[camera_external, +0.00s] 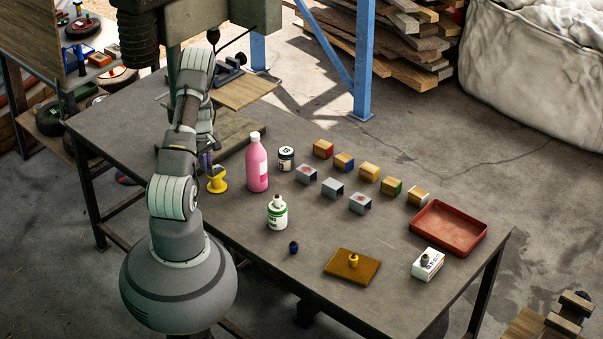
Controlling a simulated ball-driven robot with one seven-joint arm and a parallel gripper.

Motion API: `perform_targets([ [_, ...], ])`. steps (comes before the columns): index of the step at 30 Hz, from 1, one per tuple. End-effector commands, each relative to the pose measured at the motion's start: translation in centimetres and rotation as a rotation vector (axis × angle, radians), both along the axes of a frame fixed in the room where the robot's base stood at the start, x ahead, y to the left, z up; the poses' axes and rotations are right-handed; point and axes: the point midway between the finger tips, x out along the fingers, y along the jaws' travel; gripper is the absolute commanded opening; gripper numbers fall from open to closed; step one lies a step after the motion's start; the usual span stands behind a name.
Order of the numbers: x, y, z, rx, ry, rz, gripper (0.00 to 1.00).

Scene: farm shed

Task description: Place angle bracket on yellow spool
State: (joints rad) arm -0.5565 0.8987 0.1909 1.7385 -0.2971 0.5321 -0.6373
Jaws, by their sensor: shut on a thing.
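The yellow spool (217,184) stands upright on the grey table, just right of my arm. My gripper (206,165) is low above and slightly left of the spool, mostly hidden behind my arm. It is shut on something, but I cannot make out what. A small blue-purple patch shows there. Three grey metal pieces with open sides, perhaps angle brackets, stand in a row in the middle of the table: one (306,174), a second (333,188) and a third (360,203). Whether anything touches the spool is hidden.
A pink bottle (257,165) stands close right of the spool. Several wooden blocks (369,172) line up behind the grey pieces. A red tray (416,228), brown board (339,270) and white box (428,267) are at right.

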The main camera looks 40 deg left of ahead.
Motion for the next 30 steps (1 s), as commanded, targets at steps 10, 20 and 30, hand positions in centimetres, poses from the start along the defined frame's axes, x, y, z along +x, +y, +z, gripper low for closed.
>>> perform_targets([
  [10, 0.0, 0.0, -0.1, 0.000, 0.000, 0.000, 0.23],
  [20, 0.0, 0.0, 0.0, 0.000, 0.000, 0.000, 0.32],
  [30, 0.1, 0.0, 6.1, 0.002, -0.003, 0.000, 0.32],
])
